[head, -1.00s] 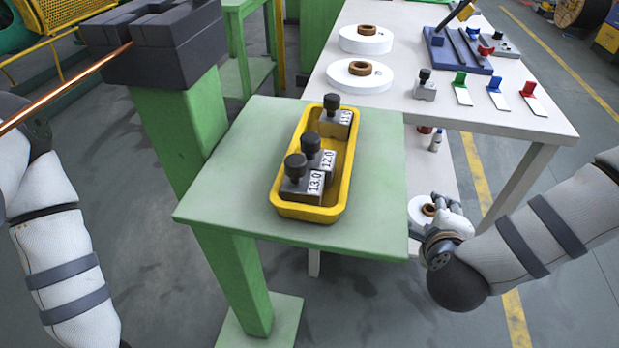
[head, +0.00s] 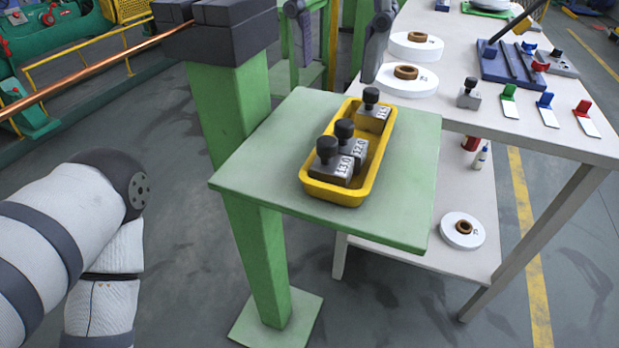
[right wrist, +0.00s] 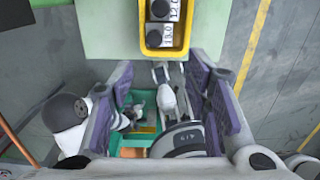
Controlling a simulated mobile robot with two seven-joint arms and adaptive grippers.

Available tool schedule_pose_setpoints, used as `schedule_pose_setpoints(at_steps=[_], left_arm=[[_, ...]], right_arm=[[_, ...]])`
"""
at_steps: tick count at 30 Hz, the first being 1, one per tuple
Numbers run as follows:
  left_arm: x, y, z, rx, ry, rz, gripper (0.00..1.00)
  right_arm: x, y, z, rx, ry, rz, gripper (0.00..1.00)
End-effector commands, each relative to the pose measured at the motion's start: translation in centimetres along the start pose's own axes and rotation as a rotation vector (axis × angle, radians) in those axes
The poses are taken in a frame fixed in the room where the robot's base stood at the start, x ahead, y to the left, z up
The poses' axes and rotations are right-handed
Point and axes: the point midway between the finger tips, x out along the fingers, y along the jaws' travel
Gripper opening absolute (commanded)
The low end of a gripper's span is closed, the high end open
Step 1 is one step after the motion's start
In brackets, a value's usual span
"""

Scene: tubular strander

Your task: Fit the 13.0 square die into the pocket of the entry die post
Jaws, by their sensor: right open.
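The 13.0 square die (head: 330,167), a grey block with a black knob, stands at the near end of a yellow tray (head: 313,190). It also shows in the right wrist view (right wrist: 168,38). The entry die post (head: 232,110) is green with a dark grey head (head: 222,38) at upper left; a copper rod enters the head. Its pocket cannot be made out. My right gripper (head: 337,72) is open and empty, its two fingers hanging at the top of the head view. In the right wrist view its fingers (right wrist: 160,78) are wide apart, with the tray beyond. My left gripper is out of view.
The 12.0 die (head: 352,145) and another die (head: 374,112) share the tray. The tray stands on a green table (head: 270,150) with bare surface left of it. A white bench (head: 440,110) at right holds white discs, a grey knobbed block and coloured tags.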

Motion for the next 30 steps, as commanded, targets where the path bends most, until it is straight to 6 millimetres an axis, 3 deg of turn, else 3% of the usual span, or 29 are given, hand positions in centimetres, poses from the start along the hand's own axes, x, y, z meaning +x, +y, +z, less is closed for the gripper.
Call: schedule_pose_setpoints(at_steps=[2, 9, 14, 21, 28, 30], left_arm=[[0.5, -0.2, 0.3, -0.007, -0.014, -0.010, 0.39], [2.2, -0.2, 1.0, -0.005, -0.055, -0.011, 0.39], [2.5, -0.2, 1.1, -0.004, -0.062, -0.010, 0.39], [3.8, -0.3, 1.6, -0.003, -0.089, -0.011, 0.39], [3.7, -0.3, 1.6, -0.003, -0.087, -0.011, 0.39], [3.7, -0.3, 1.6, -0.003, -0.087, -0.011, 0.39]], right_arm=[[0.7, 0.3, -0.5, -0.007, 0.027, 0.011, 0.44], [5.9, 0.4, -0.5, -0.007, 0.030, 0.011, 0.44], [7.2, 0.4, -0.5, -0.007, 0.025, 0.012, 0.44], [11.5, 0.7, 0.2, -0.008, 0.027, 0.010, 0.44], [11.8, 0.7, 0.1, -0.005, 0.020, 0.012, 0.44], [11.8, 0.7, 0.1, -0.005, 0.020, 0.012, 0.28]])
